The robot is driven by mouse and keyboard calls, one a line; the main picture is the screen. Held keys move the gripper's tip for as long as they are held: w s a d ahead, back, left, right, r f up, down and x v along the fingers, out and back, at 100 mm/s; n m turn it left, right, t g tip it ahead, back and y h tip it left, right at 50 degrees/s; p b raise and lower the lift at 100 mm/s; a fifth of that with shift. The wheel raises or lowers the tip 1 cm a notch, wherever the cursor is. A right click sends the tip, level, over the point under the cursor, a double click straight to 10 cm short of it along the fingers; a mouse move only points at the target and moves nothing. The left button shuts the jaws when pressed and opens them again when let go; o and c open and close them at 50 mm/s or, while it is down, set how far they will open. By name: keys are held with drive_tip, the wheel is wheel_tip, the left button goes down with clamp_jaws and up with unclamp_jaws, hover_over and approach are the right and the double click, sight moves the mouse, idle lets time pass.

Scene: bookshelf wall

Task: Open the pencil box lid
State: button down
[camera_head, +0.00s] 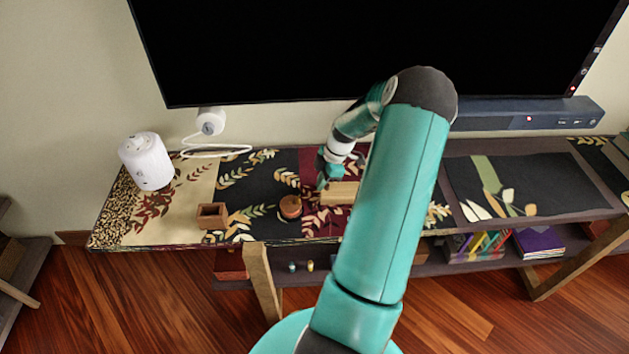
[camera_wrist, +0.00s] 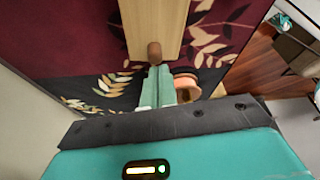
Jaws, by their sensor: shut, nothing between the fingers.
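The pencil box (camera_head: 338,194) is a light wooden box lying on the patterned cloth of the shelf, partly hidden by my arm. In the wrist view its long pale wooden top (camera_wrist: 155,20) shows, with a darker brown knob (camera_wrist: 154,50) at its near end. The lid looks closed. My gripper (camera_wrist: 156,72) is shut and empty, its teal fingertips just short of the knob; I cannot tell whether they touch it. In the head view my gripper (camera_head: 322,183) is at the left end of the box.
A round brown lidded pot (camera_head: 290,207) stands left of the box; it also shows in the wrist view (camera_wrist: 186,84) beside my fingers. A small brown open box (camera_head: 212,216) and a white cylinder (camera_head: 147,161) stand farther left. A large black screen (camera_head: 300,45) hangs behind.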

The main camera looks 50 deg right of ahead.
sight(347, 187)
drive_tip(key=shift+s+d, duration=0.1)
drive_tip(key=shift+d, duration=0.1)
drive_tip(key=shift+s, duration=0.1)
drive_tip(key=s+d, duration=0.2)
drive_tip(key=s, duration=0.1)
drive_tip(key=s+d, duration=0.6)
drive_tip(key=s, duration=0.1)
drive_tip(key=shift+d, duration=0.1)
